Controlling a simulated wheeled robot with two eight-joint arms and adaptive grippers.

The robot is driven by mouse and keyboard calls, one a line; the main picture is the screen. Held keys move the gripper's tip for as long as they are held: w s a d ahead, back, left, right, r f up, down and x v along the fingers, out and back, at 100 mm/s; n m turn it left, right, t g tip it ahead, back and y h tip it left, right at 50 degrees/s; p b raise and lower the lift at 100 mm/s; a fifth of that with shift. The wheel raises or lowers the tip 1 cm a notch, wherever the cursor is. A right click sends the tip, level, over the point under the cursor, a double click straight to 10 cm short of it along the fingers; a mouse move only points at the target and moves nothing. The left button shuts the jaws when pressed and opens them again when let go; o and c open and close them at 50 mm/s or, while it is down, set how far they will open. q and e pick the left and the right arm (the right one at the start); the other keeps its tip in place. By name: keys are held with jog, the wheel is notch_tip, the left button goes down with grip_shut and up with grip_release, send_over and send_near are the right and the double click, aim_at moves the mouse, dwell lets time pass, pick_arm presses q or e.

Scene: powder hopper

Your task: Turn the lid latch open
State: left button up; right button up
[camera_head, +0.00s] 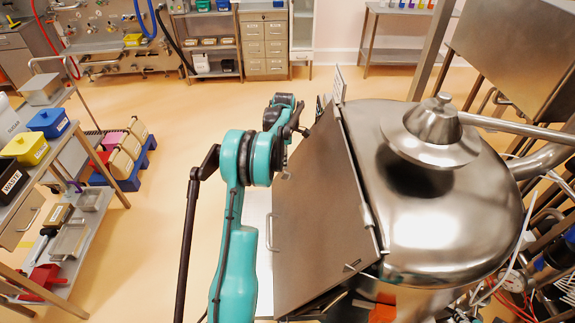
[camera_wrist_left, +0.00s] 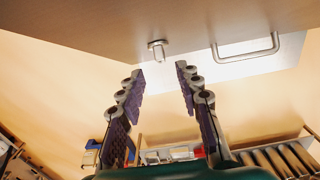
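The hopper (camera_head: 440,215) is a shiny metal vessel at the right of the head view. Its flat grey lid panel (camera_head: 312,215) faces left and crosses the top of the left wrist view (camera_wrist_left: 110,22). A small metal latch knob (camera_wrist_left: 157,48) sticks out from the panel's edge there, left of a bar handle (camera_wrist_left: 247,47). The handle also shows in the head view (camera_head: 269,232). My left gripper (camera_wrist_left: 161,74) is open and empty, its two purple-padded fingers pointing at the latch. The latch appears just beyond the fingertips, with no contact visible. My right gripper is out of view.
Left of the arm stand a cart (camera_head: 65,245) with coloured bins and a blue pallet (camera_head: 128,172) with containers. Hoses and pipes crowd the hopper's right side. Drawers (camera_head: 264,45) and shelves line the back wall. The floor between is clear.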

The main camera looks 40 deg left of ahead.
aim_at(284, 172)
pick_arm(q)
notch_tip(284, 172, down, 8)
jog(key=shift+r+b, duration=0.1)
jog(key=shift+b, duration=0.25)
grip_shut()
